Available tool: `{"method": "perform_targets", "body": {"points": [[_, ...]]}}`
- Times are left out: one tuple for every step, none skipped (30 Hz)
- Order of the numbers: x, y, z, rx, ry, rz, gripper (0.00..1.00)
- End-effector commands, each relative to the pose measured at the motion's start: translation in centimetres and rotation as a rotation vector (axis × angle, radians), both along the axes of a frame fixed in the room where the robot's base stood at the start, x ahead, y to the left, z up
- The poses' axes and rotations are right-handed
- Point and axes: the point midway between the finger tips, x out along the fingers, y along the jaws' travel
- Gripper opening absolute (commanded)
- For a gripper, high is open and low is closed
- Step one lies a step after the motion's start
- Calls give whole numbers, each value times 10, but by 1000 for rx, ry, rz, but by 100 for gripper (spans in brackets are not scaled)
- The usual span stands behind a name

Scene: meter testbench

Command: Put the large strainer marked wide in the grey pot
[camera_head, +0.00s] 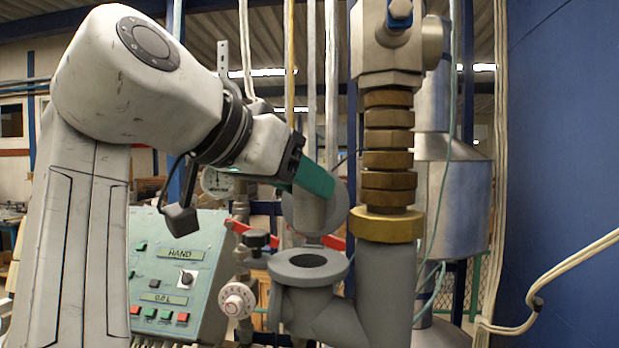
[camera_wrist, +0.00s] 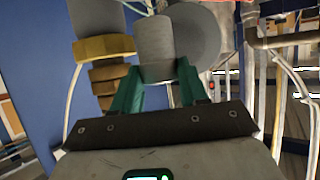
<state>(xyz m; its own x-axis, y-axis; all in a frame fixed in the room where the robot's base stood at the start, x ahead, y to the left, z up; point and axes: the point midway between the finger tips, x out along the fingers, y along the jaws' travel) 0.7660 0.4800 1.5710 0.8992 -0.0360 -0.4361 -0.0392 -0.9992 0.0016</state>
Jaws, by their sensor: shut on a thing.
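My gripper (camera_head: 318,184) has green fingers and is shut on a grey strainer (camera_head: 335,208), which has a cylinder and a wide round disc. In the wrist view the strainer's cylinder (camera_wrist: 154,42) sits between the fingers (camera_wrist: 156,70), with the disc (camera_wrist: 200,38) behind it. No "wide" marking is legible. The grey pot (camera_head: 296,300) has a flanged round mouth, open at the top, and joins the thick grey pipe. The strainer appears above the pot's mouth in the head view, apart from it. Its distance in depth is hard to tell.
The thick grey pipe (camera_head: 388,285) with a brass collar (camera_head: 386,225) stands right of the pot. A red-handled valve (camera_head: 238,227), a white dial knob (camera_head: 237,300) and a green control panel (camera_head: 175,260) are at the left. A blue wall (camera_head: 565,150) closes the right.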

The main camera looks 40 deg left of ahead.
Motion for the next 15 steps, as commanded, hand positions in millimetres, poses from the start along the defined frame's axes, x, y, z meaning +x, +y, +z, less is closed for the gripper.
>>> {"method": "perform_targets", "body": {"points": [[0,0,-1,1,-1,0,10],[0,0,-2,0,-1,0,10],[0,0,-4,0,-1,0,10],[0,0,-6,0,-1,0,10],[0,0,-8,0,0,0,10],[0,0,-10,0,0,0,10],[0,0,-13,0,0,0,10],[0,0,-15,-1,0,0,10],[0,0,-19,-1,0,0,10],[0,0,-22,-1,0,0,10],[0,0,-25,-1,0,0,10],[0,0,-30,0,0,0,10],[0,0,-34,0,0,0,10],[0,0,-37,0,0,0,10],[0,0,-42,0,0,1,10]]}}
